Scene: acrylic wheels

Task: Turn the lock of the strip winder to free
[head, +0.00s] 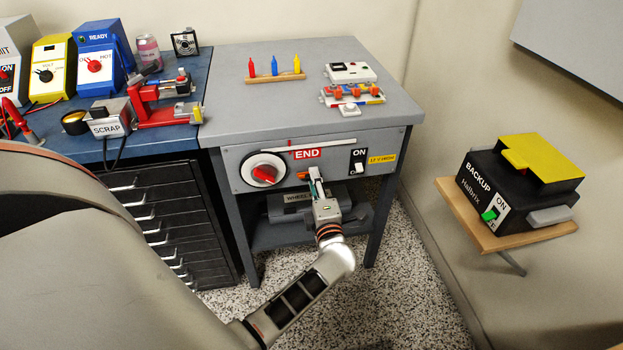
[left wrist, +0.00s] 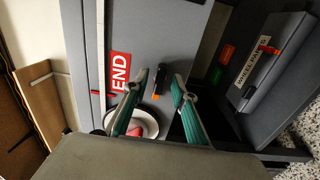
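The strip winder is a grey bench whose front panel (head: 236,172) carries a slot with a red marker, an END label, a white dial with a red knob (head: 264,174) and an ON switch. A small black lever with an orange end (left wrist: 159,82), apparently the lock, sits on the panel below the END label; its orange end (head: 303,175) shows in the head view. My left gripper (head: 315,174) is close in front of the panel beside it. In the left wrist view its green-padded fingers (left wrist: 161,77) are apart, with the lever appearing between their tips. My right gripper is out of view.
A lower shelf under the panel holds a labelled grey box (left wrist: 268,62). Colored pegs (head: 275,67) and small devices stand on the bench top. A drawer cabinet (head: 170,215) is at left, and a black-yellow backup unit (head: 520,180) on a wooden shelf is at right.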

